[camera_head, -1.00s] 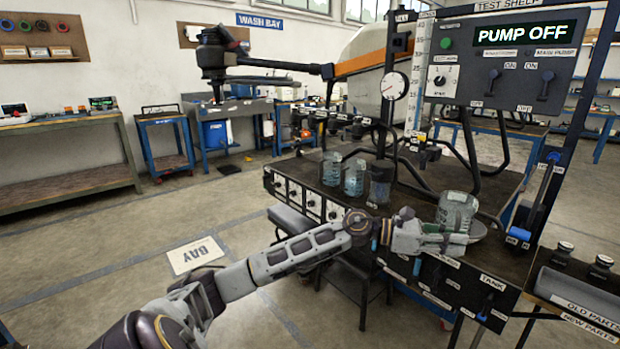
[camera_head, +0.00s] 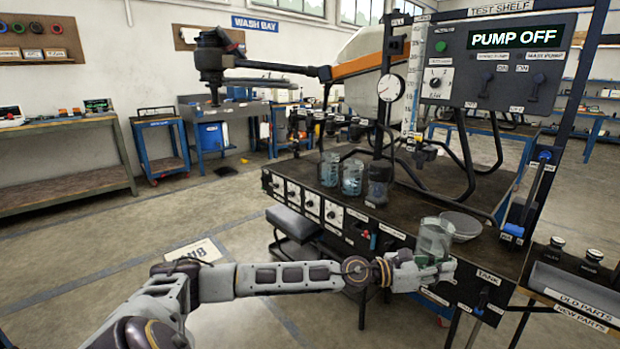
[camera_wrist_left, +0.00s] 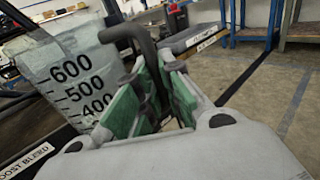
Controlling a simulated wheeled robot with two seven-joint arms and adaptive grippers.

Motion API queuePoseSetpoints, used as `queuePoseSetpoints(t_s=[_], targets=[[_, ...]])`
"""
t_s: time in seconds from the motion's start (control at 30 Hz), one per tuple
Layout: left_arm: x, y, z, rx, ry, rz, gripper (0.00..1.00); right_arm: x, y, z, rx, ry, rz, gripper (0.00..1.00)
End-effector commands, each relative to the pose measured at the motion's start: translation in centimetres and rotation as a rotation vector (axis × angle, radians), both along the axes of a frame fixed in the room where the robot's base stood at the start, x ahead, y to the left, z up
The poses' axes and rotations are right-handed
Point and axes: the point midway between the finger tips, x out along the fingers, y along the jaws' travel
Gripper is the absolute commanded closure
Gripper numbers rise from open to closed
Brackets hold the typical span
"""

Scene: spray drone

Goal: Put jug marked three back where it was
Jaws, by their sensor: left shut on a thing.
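A clear graduated jug (camera_head: 435,236) stands roughly upright at the bench's front edge, just left of the grey bowl (camera_head: 461,226). My left gripper (camera_head: 432,270) is shut on its handle. The left wrist view shows the jug (camera_wrist_left: 75,75) with marks 400 to 600 and its dark handle (camera_wrist_left: 143,50) between the green pads of the gripper (camera_wrist_left: 155,100). I cannot see a number three on it, nor tell whether its base touches the bench. Two more jugs (camera_head: 329,170) (camera_head: 351,177) holding bluish liquid stand at the bench's left end. My right gripper is out of view.
The dark bench (camera_head: 400,208) has free room between the left jugs and the held one. A gauge post (camera_head: 390,87) and black hoses (camera_head: 465,165) rise behind. A blue-handled lever (camera_head: 517,215) stands to the right. The panel (camera_head: 515,39) reads PUMP OFF.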

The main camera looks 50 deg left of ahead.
Motion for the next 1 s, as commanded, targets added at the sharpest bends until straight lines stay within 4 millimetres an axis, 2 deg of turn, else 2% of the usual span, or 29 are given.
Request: queuePoseSetpoints(t_s=[0.57, 1.0], targets=[[-0.6, 0.9, -4.8, -0.002, 0.001, 0.184, 1.00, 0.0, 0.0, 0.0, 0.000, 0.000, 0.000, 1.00], [-1.9, 2.3, -10.7, 0.000, 0.004, 0.408, 1.00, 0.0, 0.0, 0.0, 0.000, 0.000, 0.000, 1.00]])
